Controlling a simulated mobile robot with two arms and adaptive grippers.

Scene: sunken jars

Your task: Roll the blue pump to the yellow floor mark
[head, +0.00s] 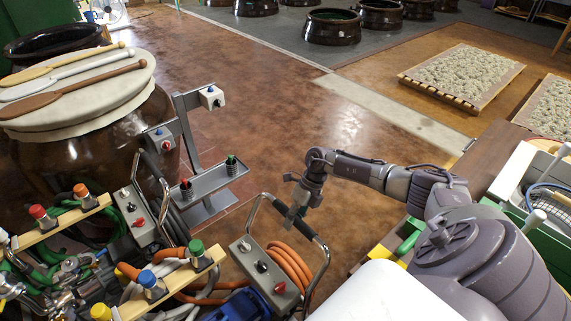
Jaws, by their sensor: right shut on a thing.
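The blue pump (240,306) is at the bottom middle of the head view, partly cut off by the lower edge. It has a grey control box (262,265), a coiled orange hose and a tall bent metal handle with a dark grip (311,226). My right gripper (297,209) reaches in from the right and is shut on the upper part of this handle. My left gripper is out of view. I cannot make out a yellow floor mark in this view.
Close left of the pump are a wooden hose rack (172,284) with coloured caps and another control box (137,217). A grey stand (215,182) and a big brown jar (95,135) stand behind. Brown floor (270,120) beyond is clear. Pallets (462,75) lie at right.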

